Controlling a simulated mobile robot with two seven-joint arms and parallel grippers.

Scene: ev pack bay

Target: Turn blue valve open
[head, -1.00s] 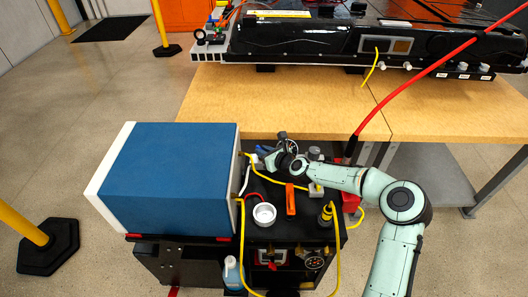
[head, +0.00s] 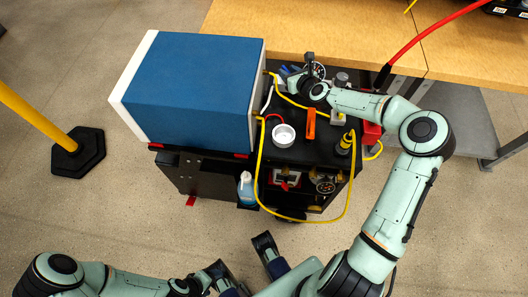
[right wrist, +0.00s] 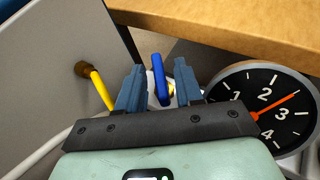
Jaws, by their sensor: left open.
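The blue valve handle (right wrist: 160,80) shows in the right wrist view as a narrow upright lever, with a pale fitting and a bit of yellow beside it. My right gripper (right wrist: 158,85) is open, with one finger on each side of the handle and a visible gap to both. In the head view my right gripper (head: 291,76) is over the back of the cart top, beside the blue box; the handle is hard to make out there. My left gripper (head: 240,255) is open and empty, low in front of the cart.
A dial gauge (right wrist: 265,102) with an orange needle stands right of the handle. The large blue box (head: 195,90) is close on the left. A yellow hose (head: 261,165), white cup (head: 284,135) and orange block (head: 311,124) are on the cart. The wooden bench (head: 350,35) is behind.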

